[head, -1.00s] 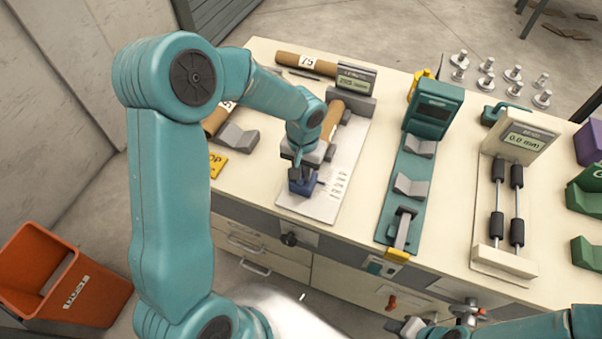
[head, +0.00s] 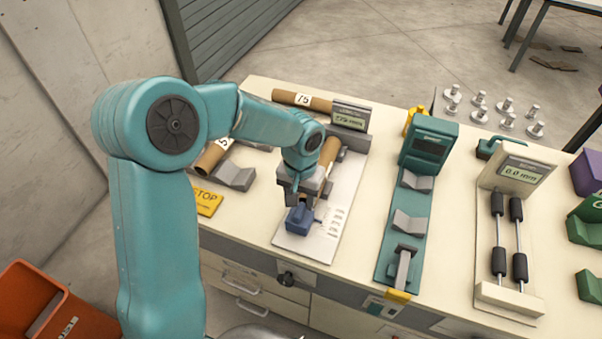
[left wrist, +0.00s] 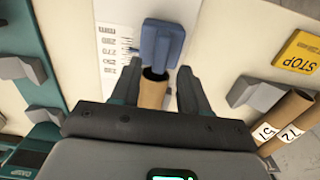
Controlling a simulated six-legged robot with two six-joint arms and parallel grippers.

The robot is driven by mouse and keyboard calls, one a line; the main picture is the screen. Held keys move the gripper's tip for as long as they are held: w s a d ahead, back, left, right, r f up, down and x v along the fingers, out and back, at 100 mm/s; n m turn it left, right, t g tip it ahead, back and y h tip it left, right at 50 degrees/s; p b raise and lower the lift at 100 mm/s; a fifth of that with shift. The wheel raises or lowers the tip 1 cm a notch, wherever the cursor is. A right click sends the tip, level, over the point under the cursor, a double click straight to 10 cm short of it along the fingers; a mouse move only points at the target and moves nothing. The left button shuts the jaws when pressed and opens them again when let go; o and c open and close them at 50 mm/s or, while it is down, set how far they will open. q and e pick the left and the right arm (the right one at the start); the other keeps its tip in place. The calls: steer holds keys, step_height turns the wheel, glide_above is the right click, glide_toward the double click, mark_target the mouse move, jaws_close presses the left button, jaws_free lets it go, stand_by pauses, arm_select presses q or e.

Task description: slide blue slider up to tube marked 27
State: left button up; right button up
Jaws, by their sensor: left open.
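The blue slider (head: 299,220) sits on the white plate of the length gauge, at its near end. In the left wrist view the slider (left wrist: 161,45) stands close to the open end of a brown tube (left wrist: 152,92); whether they touch is unclear. The same tube (head: 329,154) lies along the gauge in the head view; no number shows on it. My left gripper (head: 302,192) is open just behind the slider, over the near end of the tube. In the left wrist view its fingers (left wrist: 160,86) are on either side of the tube, not closed on it.
The gauge display (head: 350,117) stands at the far end, its reading unclear. Loose tubes (head: 208,158) and a yellow STOP sign (head: 207,202) are at left. A teal device (head: 429,145) and a black-roller gauge (head: 515,225) stand at right. An orange bin (head: 40,310) is on the floor.

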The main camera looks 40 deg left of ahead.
mark_target(301, 206)
arm_select(q)
step_height(301, 206, up, 13)
steer(key=shift+f+b, duration=0.2)
steer(key=shift+b, duration=0.1)
